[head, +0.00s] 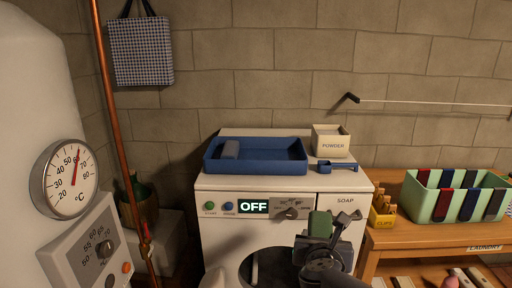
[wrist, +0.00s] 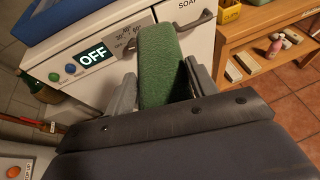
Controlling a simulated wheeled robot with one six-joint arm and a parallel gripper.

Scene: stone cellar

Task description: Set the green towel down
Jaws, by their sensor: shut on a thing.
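A rolled green towel (head: 319,224) is held in my gripper (head: 327,240), in front of the washing machine (head: 224,227). In the wrist view the green towel (wrist: 161,66) stands out between the two fingers of my gripper (wrist: 160,88), which are shut on it. The towel is apart from the machine's top as far as the head view shows. Its lower end is hidden by the gripper. The machine's display reads OFF.
A powder box (head: 331,141) and a small blue scoop (head: 325,165) stand right of the tray. A copper pipe (head: 118,130) rises at the left.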

